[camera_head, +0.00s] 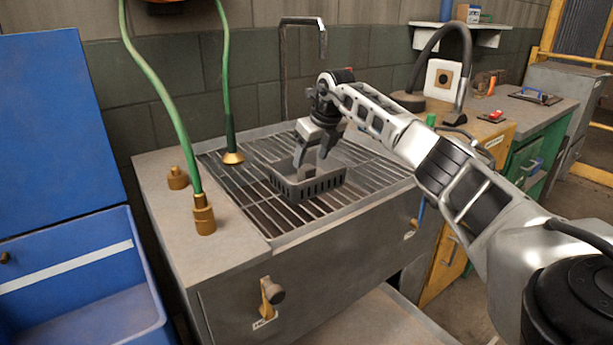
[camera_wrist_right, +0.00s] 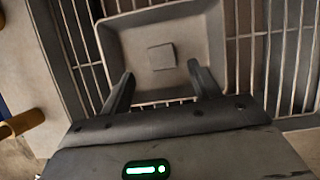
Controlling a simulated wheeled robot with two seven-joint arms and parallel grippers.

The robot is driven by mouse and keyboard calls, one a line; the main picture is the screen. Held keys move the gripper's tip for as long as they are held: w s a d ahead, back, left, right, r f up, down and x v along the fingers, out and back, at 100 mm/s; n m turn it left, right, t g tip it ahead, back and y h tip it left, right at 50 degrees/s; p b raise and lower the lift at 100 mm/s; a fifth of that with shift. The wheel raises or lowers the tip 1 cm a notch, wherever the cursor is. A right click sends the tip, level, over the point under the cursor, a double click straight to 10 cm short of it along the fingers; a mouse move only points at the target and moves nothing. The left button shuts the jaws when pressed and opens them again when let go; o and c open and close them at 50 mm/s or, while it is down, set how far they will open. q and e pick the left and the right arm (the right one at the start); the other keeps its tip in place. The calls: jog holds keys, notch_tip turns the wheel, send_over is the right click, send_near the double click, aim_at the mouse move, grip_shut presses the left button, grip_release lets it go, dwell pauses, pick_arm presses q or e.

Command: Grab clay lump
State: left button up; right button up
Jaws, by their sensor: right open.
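A small grey square lump (camera_wrist_right: 161,57), which looks like the clay lump, lies on the floor of a grey basket (camera_wrist_right: 113,45) in the right wrist view. In the head view I cannot make out the lump clearly inside the dark slotted basket (camera_head: 318,188). My right gripper (camera_head: 311,161) points down over the basket. In the right wrist view its two fingers (camera_wrist_right: 160,74) are spread apart, with the lump just beyond the gap between them and nothing held. My left gripper is in neither view.
The basket stands on a metal grate (camera_head: 240,200) set in a grey sink bench (camera_head: 160,210). Green hoses with brass fittings (camera_head: 204,215) rise at the left, and a dark tap pipe (camera_head: 283,70) stands behind. A blue bin (camera_head: 75,255) is at far left.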

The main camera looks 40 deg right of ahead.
aim_at(307, 167)
jog(key=shift+x, duration=3)
jog(key=shift+w+d+r, duration=0.1)
jog(key=shift+w+d, duration=0.1)
jog(key=c, duration=1.1)
